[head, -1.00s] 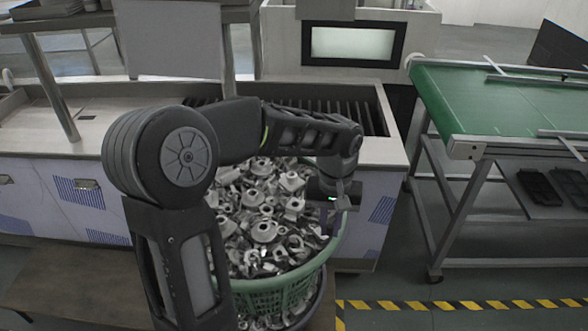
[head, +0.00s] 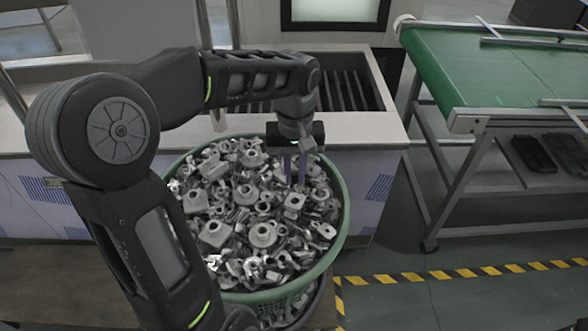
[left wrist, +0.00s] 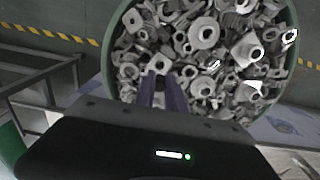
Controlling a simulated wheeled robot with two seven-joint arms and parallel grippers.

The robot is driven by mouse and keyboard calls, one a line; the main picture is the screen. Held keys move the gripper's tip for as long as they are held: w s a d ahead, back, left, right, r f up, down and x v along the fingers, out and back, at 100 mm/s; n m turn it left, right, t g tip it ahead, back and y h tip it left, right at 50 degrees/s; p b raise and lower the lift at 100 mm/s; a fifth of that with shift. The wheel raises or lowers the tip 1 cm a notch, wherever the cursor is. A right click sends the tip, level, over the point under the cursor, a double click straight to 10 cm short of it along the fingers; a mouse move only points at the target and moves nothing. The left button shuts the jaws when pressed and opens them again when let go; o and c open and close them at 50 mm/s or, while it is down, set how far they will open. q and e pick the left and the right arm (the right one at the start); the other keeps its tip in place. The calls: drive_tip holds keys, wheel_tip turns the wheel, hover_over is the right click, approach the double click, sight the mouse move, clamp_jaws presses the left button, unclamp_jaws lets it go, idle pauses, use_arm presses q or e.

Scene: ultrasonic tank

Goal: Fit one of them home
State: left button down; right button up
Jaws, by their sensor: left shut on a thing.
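A green round basket (head: 343,225) is filled with many grey metal parts (head: 263,236), flanged and pierced castings heaped at random. The heap also shows in the left wrist view (left wrist: 204,34). My left gripper (head: 295,178) points down into the right back part of the heap. Its two narrow fingers (left wrist: 162,84) are close together, shut on a metal part (left wrist: 159,64) at their tips. That part is small in view and mostly blends with the heap, so its shape is unclear. My right gripper is not in view.
Behind the basket is a pale counter with a sunken tank (head: 345,85) with dark slats inside. A green conveyor (head: 480,75) on a metal frame stands at the right. Yellow-black tape (head: 440,276) marks the floor, which is clear at front right.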

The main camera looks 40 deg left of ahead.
sight(295, 195)
use_arm(q)
drive_tip(key=shift+f+b, duration=2.25)
drive_tip(key=shift+f, duration=0.95)
drive_tip(key=shift+s+f+b, duration=0.1)
drive_tip(key=shift+f+b, duration=0.45)
drive_tip(key=c, duration=1.3)
unclamp_jaws()
drive_tip(key=shift+r, duration=0.4)
wheel_tip(295, 195, up, 7)
drive_tip(key=shift+d+r+b, duration=0.1)
drive_tip(key=shift+b, duration=0.25)
